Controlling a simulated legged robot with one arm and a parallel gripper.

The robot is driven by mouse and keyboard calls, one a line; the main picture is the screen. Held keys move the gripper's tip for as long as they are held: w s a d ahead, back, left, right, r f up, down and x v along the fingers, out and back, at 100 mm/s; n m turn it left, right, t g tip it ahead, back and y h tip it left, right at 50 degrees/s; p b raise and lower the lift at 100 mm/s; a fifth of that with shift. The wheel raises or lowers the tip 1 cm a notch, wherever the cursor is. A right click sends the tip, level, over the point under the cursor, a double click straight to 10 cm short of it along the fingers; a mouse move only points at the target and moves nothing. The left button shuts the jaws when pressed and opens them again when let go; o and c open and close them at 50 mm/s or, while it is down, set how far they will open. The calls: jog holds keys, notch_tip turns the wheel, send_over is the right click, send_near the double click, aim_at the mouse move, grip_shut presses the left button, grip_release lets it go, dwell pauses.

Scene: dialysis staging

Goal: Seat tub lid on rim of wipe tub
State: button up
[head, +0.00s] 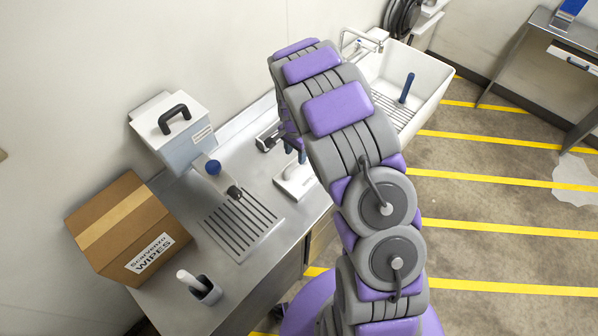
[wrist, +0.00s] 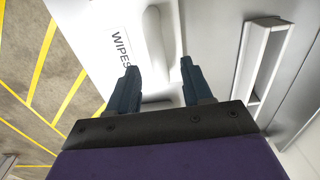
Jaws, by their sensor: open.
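My gripper (head: 295,152) is partly hidden behind my arm in the head view. In the wrist view its two dark blue fingers (wrist: 160,70) are apart, with nothing clamped between them. Beyond the fingertips is a white piece with a rounded raised bar (wrist: 157,40), which looks like the tub lid. Beside it is a white surface with a "WIPES" label (wrist: 121,48), probably the wipe tub. In the head view a white piece (head: 296,186) is on the counter just below the fingers. I cannot tell whether lid and tub touch; my arm hides part of this area.
The steel counter (head: 165,295) also holds a cardboard wipes box (head: 115,210), a grey box with a black handle (head: 180,145), a blue-capped bottle (head: 212,170), a slotted drain (head: 240,225) and a small holder (head: 205,290). A white sink (head: 435,85) is behind my arm.

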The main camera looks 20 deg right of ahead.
aim_at(295, 161)
notch_tip(295, 161, down, 6)
jog(key=shift+s+a+r+b, duration=0.1)
jog(key=shift+s+b, duration=0.05)
jog(key=shift+b, duration=0.3)
grip_shut()
